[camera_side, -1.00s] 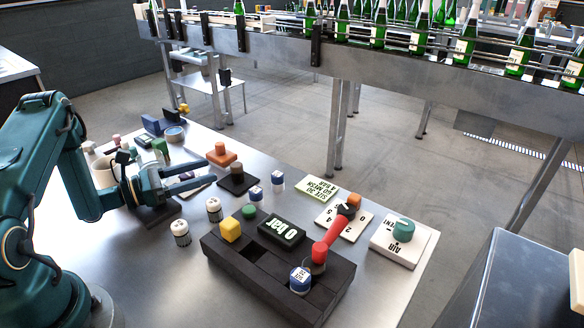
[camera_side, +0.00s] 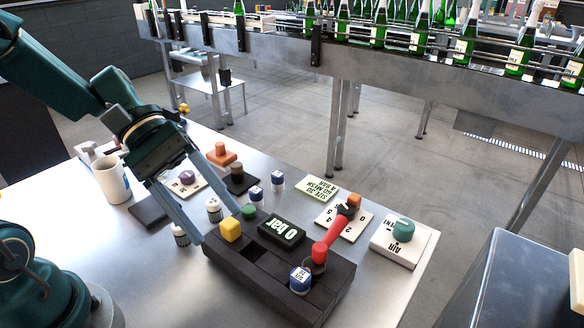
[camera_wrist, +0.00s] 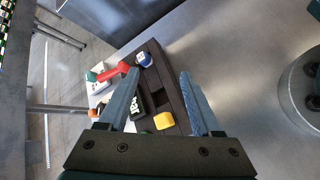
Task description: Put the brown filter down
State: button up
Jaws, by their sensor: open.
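A small brown cylinder (camera_side: 237,168) stands upright on a dark square base (camera_side: 240,184) behind my gripper in the side view. It is the only clearly brown piece I see, and I cannot tell for certain that it is the filter. My gripper (camera_side: 219,222) is open with its fingers pointing down and right at the left end of a black slotted block (camera_side: 328,291). The wrist view shows the fingers (camera_wrist: 158,84) wide apart with nothing held. A yellow piece (camera_wrist: 164,120) on the block lies between them in that view and also shows in the side view (camera_side: 231,231).
White capped cylinders (camera_side: 214,209) stand close to my fingers. A white mug (camera_side: 112,180) is at left.

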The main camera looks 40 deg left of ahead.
jog(key=s+a+r+m+t+y, duration=0.2)
jog(key=s+a+m+t+y, duration=0.3)
jog(key=m+y, duration=0.5)
jog(key=shift+s+r, duration=0.25)
jog(key=shift+s, duration=0.1)
